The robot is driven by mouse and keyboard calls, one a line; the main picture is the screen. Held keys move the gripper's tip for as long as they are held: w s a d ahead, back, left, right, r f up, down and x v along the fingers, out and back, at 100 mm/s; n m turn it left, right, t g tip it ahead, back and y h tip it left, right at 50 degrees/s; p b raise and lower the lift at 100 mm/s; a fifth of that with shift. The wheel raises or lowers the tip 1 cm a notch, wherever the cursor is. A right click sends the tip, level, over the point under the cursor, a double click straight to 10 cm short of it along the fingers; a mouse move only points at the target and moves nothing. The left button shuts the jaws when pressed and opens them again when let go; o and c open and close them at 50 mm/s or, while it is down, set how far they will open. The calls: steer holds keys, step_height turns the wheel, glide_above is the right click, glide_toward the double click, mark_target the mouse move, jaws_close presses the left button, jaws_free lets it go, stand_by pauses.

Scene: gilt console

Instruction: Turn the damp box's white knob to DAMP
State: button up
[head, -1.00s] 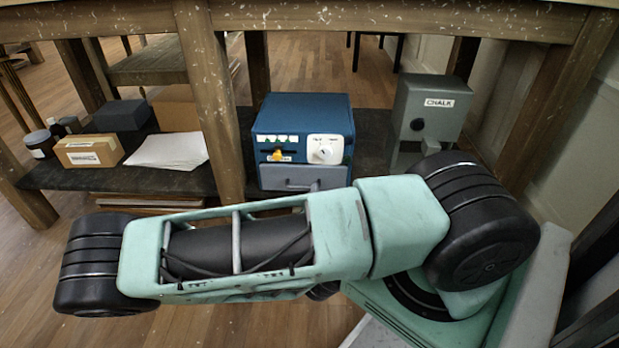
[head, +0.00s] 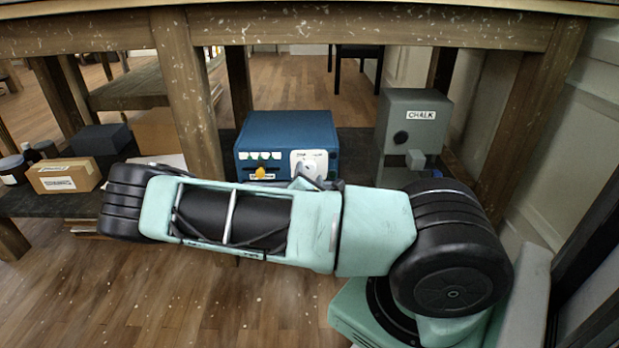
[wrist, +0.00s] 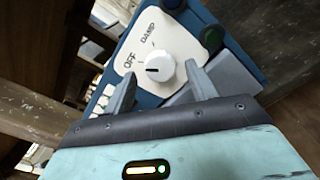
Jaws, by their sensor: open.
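The blue damp box (head: 285,128) stands on the low dark shelf. Its white plate carries the white knob (wrist: 160,66), partly showing in the head view (head: 311,167). The plate reads OFF at the left and DAMP above in the wrist view. The knob's dark mark points left, on the OFF side. My gripper (wrist: 163,86) is open, with one grey finger on each side just below the knob in the wrist view. It appears apart from the knob. In the head view my arm hides most of the gripper and the lower front of the box.
A yellow knob (head: 260,174) is on the box's front, left of the white plate. A grey CHALK box (head: 410,115) stands to the right. A wooden table leg (head: 187,95) rises at the left. A cardboard box (head: 64,177) lies farther left. The tabletop (head: 330,30) is overhead.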

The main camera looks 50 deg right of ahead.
steer(key=shift+w+d, duration=0.45)
steer(key=shift+d, duration=0.15)
steer(key=c, duration=1)
